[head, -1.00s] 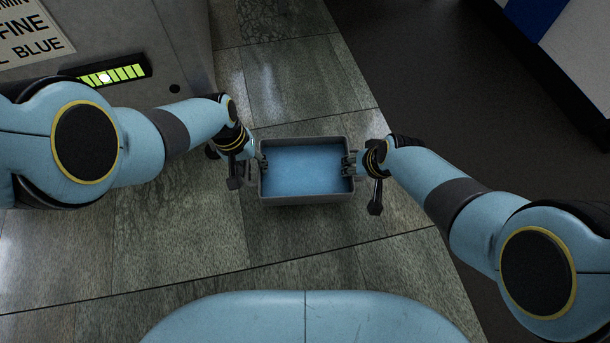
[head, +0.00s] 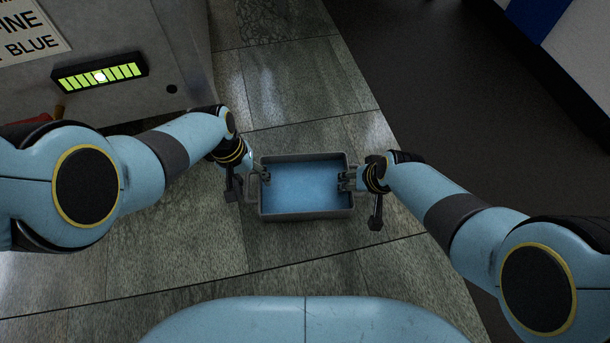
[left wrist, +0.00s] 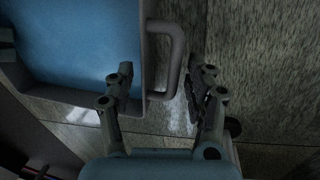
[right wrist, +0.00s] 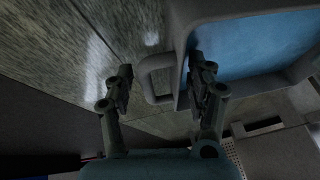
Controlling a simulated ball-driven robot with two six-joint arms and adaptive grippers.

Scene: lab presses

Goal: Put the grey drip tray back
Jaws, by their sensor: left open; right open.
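The grey drip tray (head: 307,216) is a rectangular open box with a blue inside, level over the tiled floor in the middle of the head view. I cannot tell whether it rests on the floor. My left gripper (head: 258,176) is at its left end, open, with the tray's left handle (left wrist: 177,60) between its fingers (left wrist: 160,82). One finger reaches over the tray's wall. My right gripper (head: 350,178) is at the right end, open, with the other handle (right wrist: 147,80) between its fingers (right wrist: 161,78). One finger overlaps the tray wall there.
A grey machine (head: 190,60) with a lit green bar display (head: 100,76) and a lettered sign stands at upper left. Dark flooring (head: 440,90) runs along the right, with a white and blue unit (head: 575,50) at upper right. Tiles around the tray are clear.

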